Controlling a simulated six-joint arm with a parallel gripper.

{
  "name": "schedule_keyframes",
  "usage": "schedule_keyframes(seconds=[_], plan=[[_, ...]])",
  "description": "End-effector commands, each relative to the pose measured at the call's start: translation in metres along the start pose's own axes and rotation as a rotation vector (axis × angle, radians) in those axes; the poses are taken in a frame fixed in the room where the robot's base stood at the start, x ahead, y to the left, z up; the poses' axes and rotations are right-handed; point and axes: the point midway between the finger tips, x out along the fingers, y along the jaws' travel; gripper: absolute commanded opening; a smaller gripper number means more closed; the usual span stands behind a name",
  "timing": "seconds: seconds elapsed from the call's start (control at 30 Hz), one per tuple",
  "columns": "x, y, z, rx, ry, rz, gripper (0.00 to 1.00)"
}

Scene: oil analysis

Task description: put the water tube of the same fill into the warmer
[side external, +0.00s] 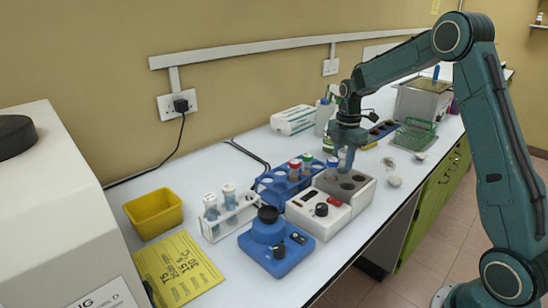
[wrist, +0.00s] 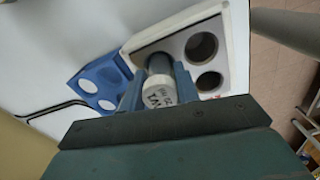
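My gripper (side external: 342,163) points down over the warmer (side external: 312,212), a white unit with a grey block of round wells. In the wrist view the two fingers (wrist: 160,88) stand close on both sides of a tube with a pale grey, lettered cap (wrist: 159,95), with no clear gap. The tube stands upright at a well place of the warmer (wrist: 232,35); its lower end is hidden, so I cannot tell how deep it sits. Two open wells show beside it. Two more pale-capped tubes (side external: 210,204) (side external: 229,195) stand in a white rack (side external: 234,221).
A blue rack (side external: 270,190) beside the warmer holds red-capped (side external: 294,168) and green-capped (side external: 307,161) tubes. A blue mixer (side external: 275,250) stands in front. A yellow bin (side external: 153,212) and a yellow sheet (side external: 178,270) lie left. A green wire basket (side external: 415,133) is farther back.

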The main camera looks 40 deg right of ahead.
Motion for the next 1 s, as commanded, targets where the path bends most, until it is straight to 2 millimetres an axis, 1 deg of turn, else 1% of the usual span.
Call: schedule_keyframes(seconds=[0.03, 0.1, 0.43, 0.57, 0.77, 0.87, 1.0], plan=[[0.000, 0.000, 0.000, 0.000, 0.000, 0.000, 0.41], [0.000, 0.000, 0.000, 0.000, 0.000, 0.000, 0.55], [-0.001, 0.000, 0.000, 0.000, 0.000, 0.000, 0.55], [-0.005, 0.000, 0.000, 0.000, 0.000, 0.001, 0.55], [-0.022, 0.001, 0.000, 0.000, -0.001, 0.004, 0.55], [-0.036, 0.001, 0.000, 0.000, -0.001, 0.004, 0.55], [-0.059, 0.001, 0.000, 0.000, -0.001, 0.005, 0.55]])
